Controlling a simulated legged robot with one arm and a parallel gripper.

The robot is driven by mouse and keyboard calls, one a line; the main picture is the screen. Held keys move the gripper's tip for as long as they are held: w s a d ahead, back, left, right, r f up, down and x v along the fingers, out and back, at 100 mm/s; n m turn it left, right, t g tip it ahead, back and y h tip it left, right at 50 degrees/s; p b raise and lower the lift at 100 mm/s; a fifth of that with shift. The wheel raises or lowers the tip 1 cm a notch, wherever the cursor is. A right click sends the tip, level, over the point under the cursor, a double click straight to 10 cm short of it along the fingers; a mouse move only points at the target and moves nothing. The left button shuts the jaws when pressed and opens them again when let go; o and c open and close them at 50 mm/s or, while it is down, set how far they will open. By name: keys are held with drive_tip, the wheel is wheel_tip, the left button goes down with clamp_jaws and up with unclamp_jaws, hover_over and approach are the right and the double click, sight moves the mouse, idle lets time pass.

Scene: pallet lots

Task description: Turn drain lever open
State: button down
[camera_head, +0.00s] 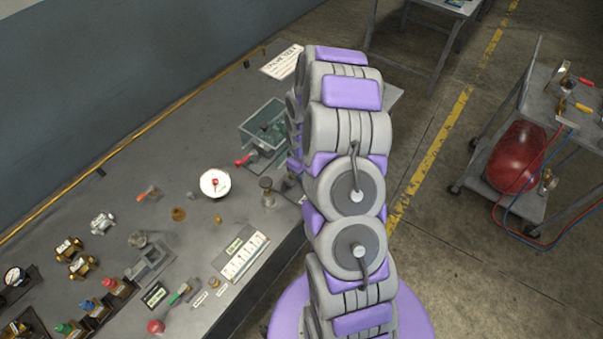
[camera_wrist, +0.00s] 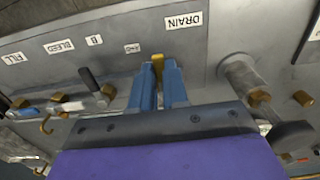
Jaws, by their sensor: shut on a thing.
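My gripper (camera_wrist: 158,68) has two blue fingers, closed around a small yellow handle (camera_wrist: 158,58) on a grey panel in the wrist view. I take this handle to be the drain lever; it sits just below and left of the DRAIN label (camera_wrist: 183,20), which reads upside down. Only the yellow tip shows; its lower part is hidden between the fingers, so its angle cannot be told. In the head view my arm covers the gripper and the handle.
Left on the panel are the FILL label (camera_wrist: 15,57), the BLEED label (camera_wrist: 59,47) and a dark-handled lever (camera_wrist: 92,84). A grey pipe fitting (camera_wrist: 243,78) stands close right of my fingers.

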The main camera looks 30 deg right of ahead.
drive_tip(key=shift+w+d+r, duration=0.1)
drive_tip(key=c, duration=1.1)
unclamp_jaws()
drive_tip(key=shift+r+p, duration=0.5)
drive_tip(key=shift+r, duration=8.1)
